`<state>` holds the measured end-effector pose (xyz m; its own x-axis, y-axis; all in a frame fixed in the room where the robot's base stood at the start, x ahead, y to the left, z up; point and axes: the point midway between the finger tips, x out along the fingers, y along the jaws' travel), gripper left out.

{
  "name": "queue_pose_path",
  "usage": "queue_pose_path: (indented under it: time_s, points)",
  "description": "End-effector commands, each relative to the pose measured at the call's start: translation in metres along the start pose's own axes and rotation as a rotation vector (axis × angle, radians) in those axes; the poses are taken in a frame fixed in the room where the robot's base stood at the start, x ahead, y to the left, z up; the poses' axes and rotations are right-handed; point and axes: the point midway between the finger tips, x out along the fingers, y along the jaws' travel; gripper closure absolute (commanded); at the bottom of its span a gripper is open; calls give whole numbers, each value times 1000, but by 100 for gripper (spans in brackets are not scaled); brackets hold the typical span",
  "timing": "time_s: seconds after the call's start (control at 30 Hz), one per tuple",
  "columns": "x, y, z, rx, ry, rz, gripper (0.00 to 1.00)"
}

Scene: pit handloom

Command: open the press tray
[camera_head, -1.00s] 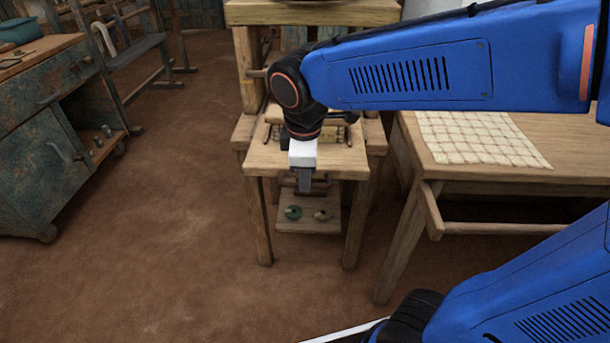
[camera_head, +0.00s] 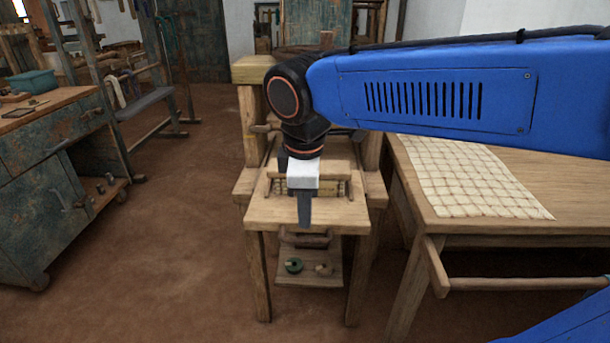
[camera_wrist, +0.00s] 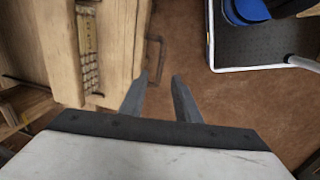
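The wooden press stand (camera_head: 350,215) is near the middle of the head view. A dark handle (camera_head: 305,239) sits under the front edge of its top. It also shows in the wrist view (camera_wrist: 158,62), standing out from the wooden front edge. I cannot tell where the press tray's own edges run or how far it is drawn out. My gripper (camera_head: 304,224) points down over the front of the stand, in line with the handle and above it in the picture. In the wrist view my gripper (camera_wrist: 160,76) has its two fingers apart, with nothing between them, apart from the handle.
A low board (camera_head: 308,281) under the stand holds a green spool (camera_head: 293,265) and a tan spool (camera_head: 324,269). A wooden table (camera_head: 565,222) with a gridded cloth (camera_head: 470,176) stands close on the right. A worn cabinet (camera_head: 45,170) is at left. The floor between is clear.

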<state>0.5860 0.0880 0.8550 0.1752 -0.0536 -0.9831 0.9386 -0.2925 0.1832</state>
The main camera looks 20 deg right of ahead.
Motion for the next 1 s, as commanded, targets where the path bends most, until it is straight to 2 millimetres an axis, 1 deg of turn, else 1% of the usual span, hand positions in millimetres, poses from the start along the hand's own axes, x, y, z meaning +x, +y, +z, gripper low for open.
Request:
queue_pose_path:
  time_s: [0.03,0.1,0.3,0.4,0.5,0.7,1.0]
  points:
    - [-11,0,-1,-1,2,2,71]
    - [-25,0,-1,-1,2,2,71]
    - [-60,0,0,0,2,1,71]
    - [-73,0,0,0,1,1,71]
    - [-82,0,0,0,1,1,71]
    - [-88,0,0,0,-1,0,71]
    - [-86,0,2,12,2,1,71]
